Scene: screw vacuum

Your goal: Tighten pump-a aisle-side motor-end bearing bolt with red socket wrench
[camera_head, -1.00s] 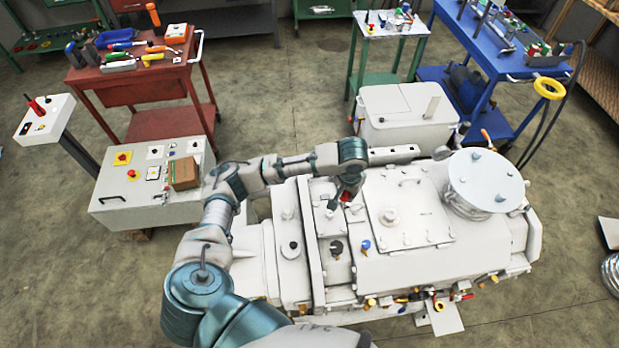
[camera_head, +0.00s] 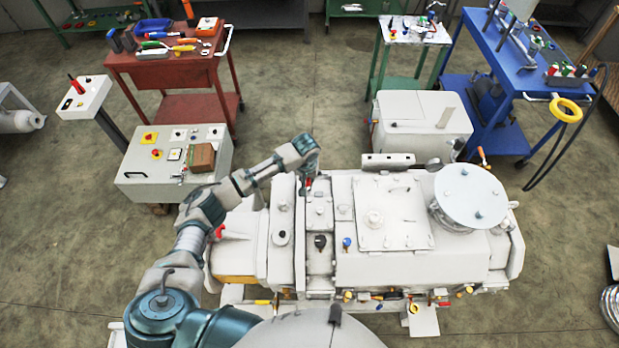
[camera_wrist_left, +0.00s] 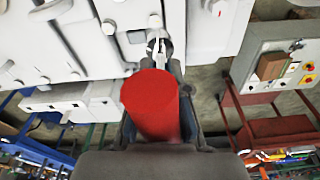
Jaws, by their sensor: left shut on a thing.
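The white pump (camera_head: 385,255) lies across the head view, with a large round cover at its right end. My left arm reaches over the pump's left part, and my left gripper (camera_head: 308,178) hangs over its far side, left of the square lid. In the left wrist view my left gripper (camera_wrist_left: 155,100) is shut on the red socket wrench (camera_wrist_left: 150,103), seen along its thick red handle. The wrench's metal end (camera_wrist_left: 156,45) points at the pump beside a bolt-like fitting; I cannot tell whether they touch. My right gripper is not in view.
A grey control box (camera_head: 150,185) stands left of the pump. A red tool cart (camera_head: 165,72), a green-framed table (camera_head: 412,32) and a blue cart (camera_head: 512,62) stand behind. A white tank (camera_head: 420,130) sits close behind the pump. The floor at right is mostly clear.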

